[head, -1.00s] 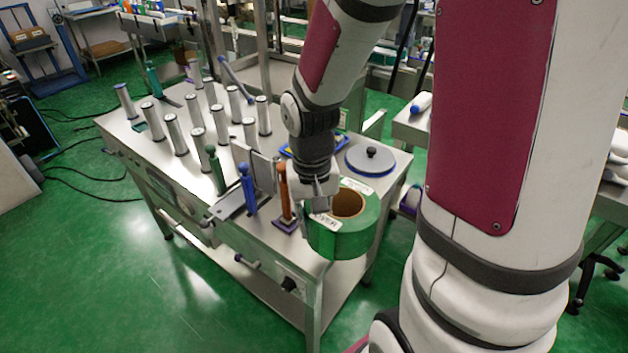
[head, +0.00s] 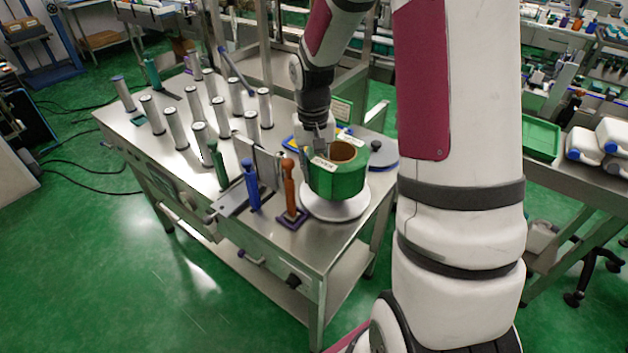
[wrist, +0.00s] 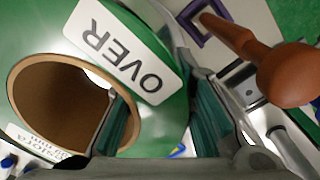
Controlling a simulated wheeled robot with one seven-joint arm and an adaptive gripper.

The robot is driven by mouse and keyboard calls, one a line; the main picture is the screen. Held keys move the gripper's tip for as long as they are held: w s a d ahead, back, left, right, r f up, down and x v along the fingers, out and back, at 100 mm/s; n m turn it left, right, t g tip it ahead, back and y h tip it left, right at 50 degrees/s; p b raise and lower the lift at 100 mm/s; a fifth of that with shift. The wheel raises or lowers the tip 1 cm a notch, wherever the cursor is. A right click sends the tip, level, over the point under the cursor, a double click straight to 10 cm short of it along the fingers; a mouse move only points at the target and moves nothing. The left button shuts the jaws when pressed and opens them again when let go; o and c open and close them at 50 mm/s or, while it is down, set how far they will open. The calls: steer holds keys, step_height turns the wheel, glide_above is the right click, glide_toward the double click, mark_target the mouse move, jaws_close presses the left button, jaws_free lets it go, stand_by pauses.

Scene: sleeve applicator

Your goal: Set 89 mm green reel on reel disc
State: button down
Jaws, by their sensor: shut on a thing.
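The green reel (head: 340,183) has a brown cardboard core and white labels. In the head view it is over the pale round reel disc (head: 335,207) at the near right corner of the steel table. Whether the reel touches the disc or hangs just above it, I cannot tell. My gripper (head: 322,152) is shut on the reel's left wall. In the wrist view one finger is inside the core and one outside the green reel (wrist: 165,30), beside a label reading "OVER" (wrist: 125,48). The disc's middle is hidden under the reel.
An orange-brown handled tool (head: 289,188) stands close left of the disc, also large in the wrist view (wrist: 285,72). Blue (head: 251,186) and green (head: 218,165) handled tools stand farther left. Several metal posts (head: 175,128) fill the table's left. A grey-blue disc with a black knob (head: 376,147) lies behind right.

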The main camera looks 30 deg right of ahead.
steer(key=shift+w+d, duration=0.6)
steer(key=shift+w, duration=0.25)
steer(key=shift+w+d+f, duration=0.1)
steer(key=shift+f, duration=1.7)
steer(key=shift+f, duration=0.65)
steer(key=c, duration=1.4)
jaws_free()
steer(key=shift+o, duration=0.2)
